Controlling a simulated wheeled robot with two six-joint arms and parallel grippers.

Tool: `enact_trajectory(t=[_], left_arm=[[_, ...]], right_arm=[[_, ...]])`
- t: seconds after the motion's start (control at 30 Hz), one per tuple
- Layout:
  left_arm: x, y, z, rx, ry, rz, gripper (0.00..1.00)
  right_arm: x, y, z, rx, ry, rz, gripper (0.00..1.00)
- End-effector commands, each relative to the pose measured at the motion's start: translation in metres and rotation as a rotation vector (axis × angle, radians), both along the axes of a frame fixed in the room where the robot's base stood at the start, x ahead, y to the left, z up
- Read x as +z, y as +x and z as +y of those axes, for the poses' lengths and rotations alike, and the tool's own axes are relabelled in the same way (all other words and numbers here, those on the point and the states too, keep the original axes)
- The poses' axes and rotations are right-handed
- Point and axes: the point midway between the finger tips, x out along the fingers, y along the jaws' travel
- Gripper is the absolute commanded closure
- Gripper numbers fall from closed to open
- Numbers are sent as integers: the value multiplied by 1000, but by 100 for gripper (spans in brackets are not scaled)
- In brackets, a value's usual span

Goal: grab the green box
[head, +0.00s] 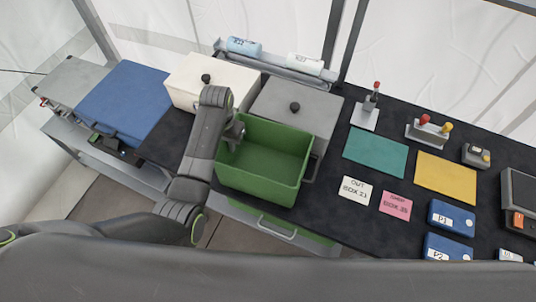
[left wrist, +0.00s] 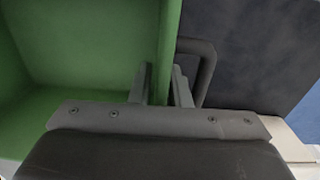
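The green box (head: 262,184) is an open, empty bin near the middle of the black-topped table in the head view. My left gripper (head: 233,133) is at its left wall, close to the back corner. In the left wrist view the box (left wrist: 85,45) fills the left side. My left gripper (left wrist: 160,88) has one finger inside the box and one outside. The fingers are close together with the wall between them, so it looks shut on the wall. The fingertips are partly hidden in the head view. My right gripper is not in view.
A grey lidded box (head: 305,107) stands right behind the green box, and a white lidded box (head: 190,80) is behind it to the left. A blue box (head: 125,100) is at the left. Flat coloured mats, including a teal one (head: 376,152), lie on the right.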

Motion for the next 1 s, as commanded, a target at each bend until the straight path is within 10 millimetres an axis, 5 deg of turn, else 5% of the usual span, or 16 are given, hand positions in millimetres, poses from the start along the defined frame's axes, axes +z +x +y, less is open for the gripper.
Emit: enact_trajectory(t=[0.27, 0.4, 1.0], left_arm=[[-3, -2, 1, 0, 0, -1, 84], [-3, -2, 1, 1, 0, 0, 100], [-4, -3, 1, 2, 1, 2, 100]], right_arm=[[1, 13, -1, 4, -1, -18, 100], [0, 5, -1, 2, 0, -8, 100], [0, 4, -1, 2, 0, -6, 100]])
